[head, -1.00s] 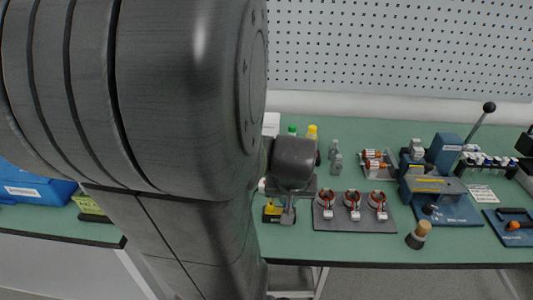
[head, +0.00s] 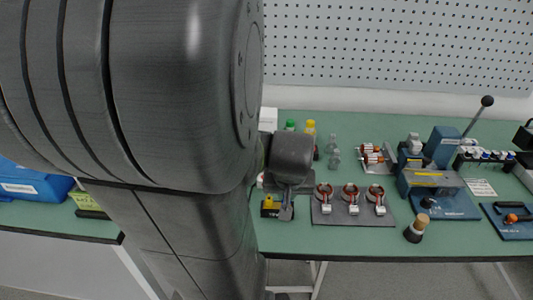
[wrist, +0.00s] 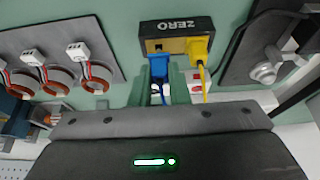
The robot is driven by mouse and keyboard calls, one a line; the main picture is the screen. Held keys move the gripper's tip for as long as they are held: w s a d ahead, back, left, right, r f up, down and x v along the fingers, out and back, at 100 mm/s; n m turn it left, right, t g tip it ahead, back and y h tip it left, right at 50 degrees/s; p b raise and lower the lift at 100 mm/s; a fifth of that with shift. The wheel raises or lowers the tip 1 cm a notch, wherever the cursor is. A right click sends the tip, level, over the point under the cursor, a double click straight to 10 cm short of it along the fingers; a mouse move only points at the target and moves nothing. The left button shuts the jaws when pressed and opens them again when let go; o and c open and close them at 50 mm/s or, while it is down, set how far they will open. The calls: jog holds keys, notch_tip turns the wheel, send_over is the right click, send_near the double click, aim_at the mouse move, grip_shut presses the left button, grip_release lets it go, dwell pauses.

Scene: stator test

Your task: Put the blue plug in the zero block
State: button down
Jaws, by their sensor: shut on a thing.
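The zero block (wrist: 152,30) is a dark box with "ZERO" in white letters, at the top centre of the wrist view. A yellow plug (wrist: 198,50) with a yellow cord sits in its right side. My gripper (wrist: 160,84) is shut on the blue plug (wrist: 158,66), at the block's left side. The plug's front end meets or overlaps the block's lower edge; I cannot tell whether it is inside the socket. In the head view my gripper (head: 286,205) is beside the block (head: 270,212) and hides the blue plug.
A grey tray (head: 350,218) with three copper-wound stators stands right of the block. A brush with a wooden handle (head: 420,222) is near the bench's front edge. Bottles (head: 310,127) stand behind my gripper. A blue press (head: 443,147) is farther right.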

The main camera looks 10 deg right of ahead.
jog(key=shift+f+b, duration=0.35)
jog(key=shift+f, duration=0.1)
dwell(0.7)
jog(key=shift+f, duration=0.2)
dwell(0.3)
jog(key=shift+f+b, duration=0.3)
jog(key=shift+b, duration=0.2)
jog(key=c, duration=1.3)
grip_release()
